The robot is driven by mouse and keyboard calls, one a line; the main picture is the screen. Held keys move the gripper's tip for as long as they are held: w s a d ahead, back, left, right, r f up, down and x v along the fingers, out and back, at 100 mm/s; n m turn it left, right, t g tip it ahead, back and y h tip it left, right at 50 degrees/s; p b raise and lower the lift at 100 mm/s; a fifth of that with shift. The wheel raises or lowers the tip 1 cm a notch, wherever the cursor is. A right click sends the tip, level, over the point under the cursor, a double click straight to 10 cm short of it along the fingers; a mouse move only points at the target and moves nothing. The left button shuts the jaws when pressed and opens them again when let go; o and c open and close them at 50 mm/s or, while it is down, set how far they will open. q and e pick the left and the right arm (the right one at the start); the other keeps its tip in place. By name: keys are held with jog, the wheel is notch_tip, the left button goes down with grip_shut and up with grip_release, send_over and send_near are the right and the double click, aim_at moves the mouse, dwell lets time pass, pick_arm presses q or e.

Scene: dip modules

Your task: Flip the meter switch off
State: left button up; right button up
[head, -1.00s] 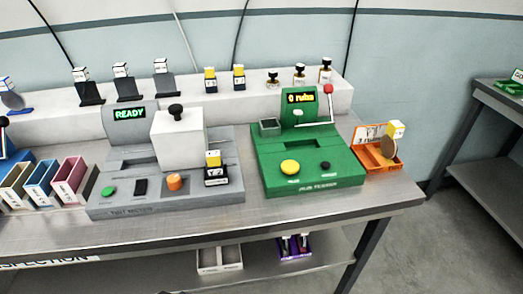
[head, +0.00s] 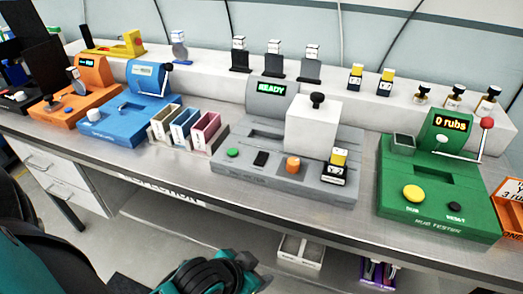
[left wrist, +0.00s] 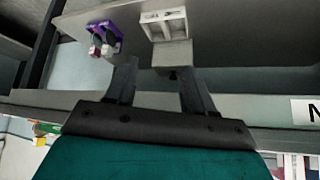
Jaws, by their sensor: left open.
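The grey meter (head: 245,178) stands on the bench in the head view, its display lit READY. A black rocker switch (head: 261,158) is on its front panel, between a green button (head: 233,152) and an orange knob (head: 293,163). I cannot tell which way the switch is tipped. My left gripper (left wrist: 157,68) is open and empty in the left wrist view, its two dark fingers spread near the bench edge and lower shelf. In the head view, my left arm is low at the bottom, in front of the bench and apart from the meter. My right gripper is not in view.
A white block with a black knob (head: 318,100) sits on the meter. The green rub tester (head: 440,190) is to its right. Colored bins (head: 205,132) and a blue machine (head: 150,95) are to its left. The bench front edge lies between my arm and the meter.

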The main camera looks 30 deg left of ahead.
pick_arm(q)
notch_tip(320, 180, up, 5)
jog(key=s+a+g+y, duration=0.1)
jog(key=s+g, duration=0.1)
jog(key=s, duration=0.1)
jog(key=w+d+r+m+t+h, duration=0.15)
jog(key=w+r+m+t, duration=0.25)
jog(key=w+r+t, duration=1.2)
jog(key=w+d+r+m+g+h, duration=0.1)
jog(key=w+d+r+m+h, duration=0.3)
jog(key=r, duration=0.3)
jog(key=w+d+r+m+g+h, duration=0.1)
jog(key=d+r+m+h, duration=0.4)
jog(key=r+m+h, duration=0.15)
jog(key=s+d+r+m+g+h, duration=0.1)
jog(key=s+d+m+g+h, duration=0.2)
jog(key=d+m+g+h, duration=0.7)
jog(key=m+g+y, duration=0.7)
jog(key=g+y, duration=0.2)
jog(key=y, duration=1.3)
send_over(259, 163)
notch_tip(259, 163, down, 9)
notch_tip(259, 163, down, 12)
jog(key=shift+a+f, duration=0.1)
